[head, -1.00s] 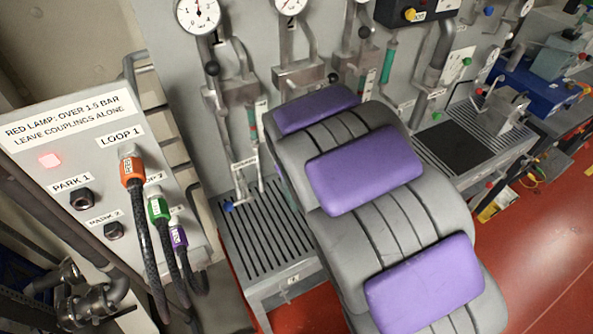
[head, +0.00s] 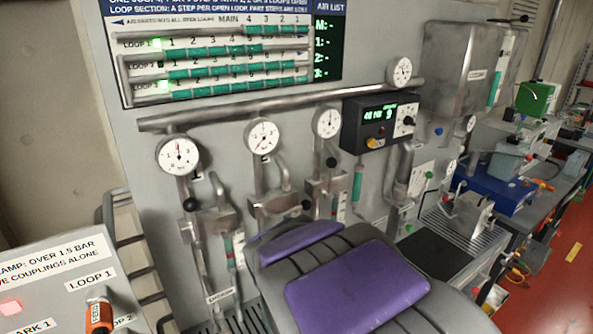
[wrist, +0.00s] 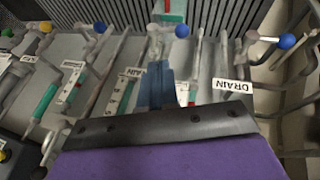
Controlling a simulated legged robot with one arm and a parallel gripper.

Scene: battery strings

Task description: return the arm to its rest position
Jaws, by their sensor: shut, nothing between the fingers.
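My arm, grey with purple pads, rises from the bottom of the head view and looks folded in front of the panel. In the wrist view my gripper (wrist: 157,88) shows as blue-grey fingers close together, with nothing between them. It points toward pipes and valves with blue knobs, and a purple pad and dark bar of my own fill the bottom. In the head view the gripper is hidden.
Three round gauges (head: 263,137) and a pipe manifold line the wall under a board of green bars (head: 235,68). Red floor (head: 562,270) is open at right.

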